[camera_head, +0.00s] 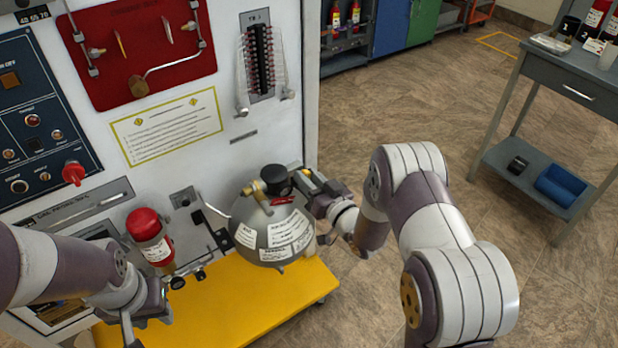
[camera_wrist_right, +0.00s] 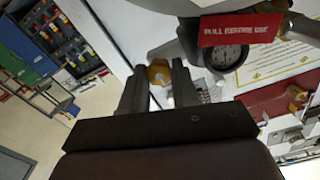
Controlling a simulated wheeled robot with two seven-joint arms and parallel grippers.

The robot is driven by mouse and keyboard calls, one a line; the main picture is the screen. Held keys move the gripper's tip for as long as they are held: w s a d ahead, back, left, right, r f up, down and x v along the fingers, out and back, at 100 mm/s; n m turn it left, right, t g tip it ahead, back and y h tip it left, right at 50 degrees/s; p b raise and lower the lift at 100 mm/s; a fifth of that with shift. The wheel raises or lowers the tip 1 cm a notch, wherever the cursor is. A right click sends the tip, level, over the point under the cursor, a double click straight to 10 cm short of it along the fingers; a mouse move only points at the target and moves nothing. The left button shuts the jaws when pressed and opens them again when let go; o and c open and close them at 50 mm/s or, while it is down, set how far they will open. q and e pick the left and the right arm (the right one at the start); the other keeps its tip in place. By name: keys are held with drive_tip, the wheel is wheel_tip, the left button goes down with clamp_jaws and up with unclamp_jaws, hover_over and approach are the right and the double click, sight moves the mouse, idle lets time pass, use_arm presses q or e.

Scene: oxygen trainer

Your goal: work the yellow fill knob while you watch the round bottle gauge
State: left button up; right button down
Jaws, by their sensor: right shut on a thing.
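The round grey bottle (camera_head: 252,219) with white labels stands on the yellow platform, against the panel. A black round part (camera_head: 276,180) and a brass fitting sit on its top. My right gripper (camera_head: 302,183) reaches in from the right at the bottle's top.
The white panel (camera_head: 226,158) rises behind with a red board and a flow gauge. The yellow platform (camera_head: 250,310) is bare at its front. A grey side table (camera_head: 565,75) stands far right.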

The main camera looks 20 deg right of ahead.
idle(0.3)
drive_tip(key=c, duration=1.1)
unclamp_jaws()
drive_tip(key=p+v, duration=0.1)
drive_tip(key=v, duration=1.2)
drive_tip(key=shift+w, duration=0.1)
